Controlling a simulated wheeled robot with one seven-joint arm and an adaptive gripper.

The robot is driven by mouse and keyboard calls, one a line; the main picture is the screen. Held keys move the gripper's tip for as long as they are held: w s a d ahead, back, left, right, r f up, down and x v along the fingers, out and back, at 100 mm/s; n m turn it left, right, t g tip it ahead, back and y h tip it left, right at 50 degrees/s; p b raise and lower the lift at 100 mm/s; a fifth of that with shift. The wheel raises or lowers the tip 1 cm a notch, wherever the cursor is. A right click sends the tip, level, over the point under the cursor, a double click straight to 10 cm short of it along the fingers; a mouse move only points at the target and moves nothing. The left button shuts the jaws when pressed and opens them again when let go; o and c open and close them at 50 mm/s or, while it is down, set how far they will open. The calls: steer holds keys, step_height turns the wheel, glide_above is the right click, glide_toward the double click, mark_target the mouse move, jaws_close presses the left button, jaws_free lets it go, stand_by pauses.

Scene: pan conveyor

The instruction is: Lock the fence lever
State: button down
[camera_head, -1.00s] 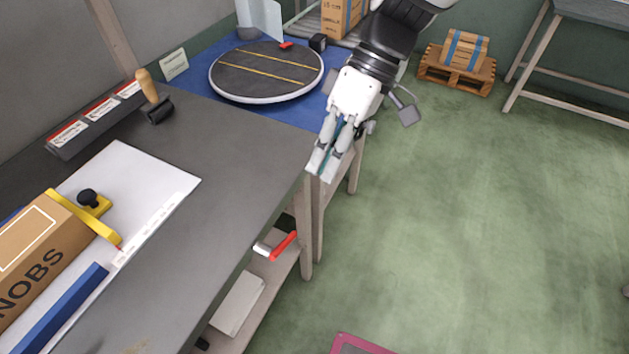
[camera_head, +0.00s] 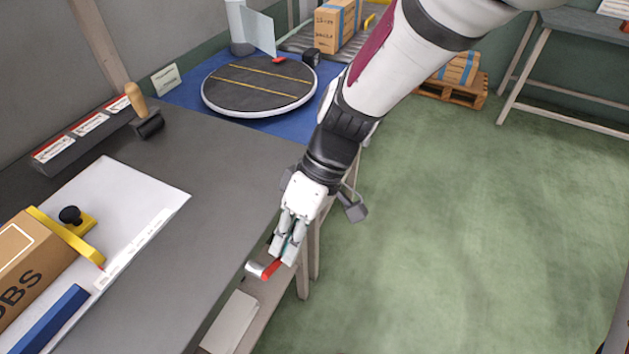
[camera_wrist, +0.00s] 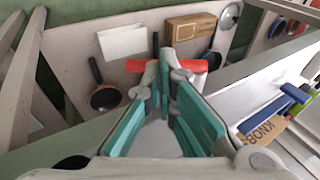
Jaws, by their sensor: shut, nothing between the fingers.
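A lever with a red handle (camera_head: 271,270) and a pale metal end (camera_head: 254,268) is at the side edge of the grey table. My gripper (camera_head: 283,256) points down at it, fingers together and empty, its tips right by the red handle. In the wrist view the red handle (camera_wrist: 196,66) runs across just beyond the fingertips (camera_wrist: 163,62), which hide its middle. I cannot tell whether the fingers touch it. The yellow fence (camera_head: 66,236) with a black knob (camera_head: 70,215) lies against a cardboard box (camera_head: 28,262) on the white board.
The grey tabletop (camera_head: 205,190) is clear near the lever. A shelf below it holds a pale box (camera_head: 232,318); pans (camera_wrist: 104,97) show in the wrist view. A round turntable (camera_head: 258,88) stands behind. Open green floor lies to the right.

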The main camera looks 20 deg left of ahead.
steer(key=shift+w+f+g+b, duration=0.1)
steer(key=shift+f+g+b, duration=0.45)
steer(key=shift+g, duration=0.25)
stand_by(0.4)
steer(key=shift+s+a+f+m+g+y+b, duration=0.1)
steer(key=shift+s+f+m+g+y+b, duration=0.45)
steer(key=shift+g, duration=1.2)
steer(key=shift+s+d+f+m+g+y+b, duration=0.1)
steer(key=shift+f+g+y+b, duration=0.1)
steer(key=shift+f+g+b, duration=1.15)
steer(key=shift+s+a+f+m+g+y+b, duration=0.1)
steer(key=shift+s+f+m+g+y+b, duration=0.25)
steer(key=shift+g, duration=1.75)
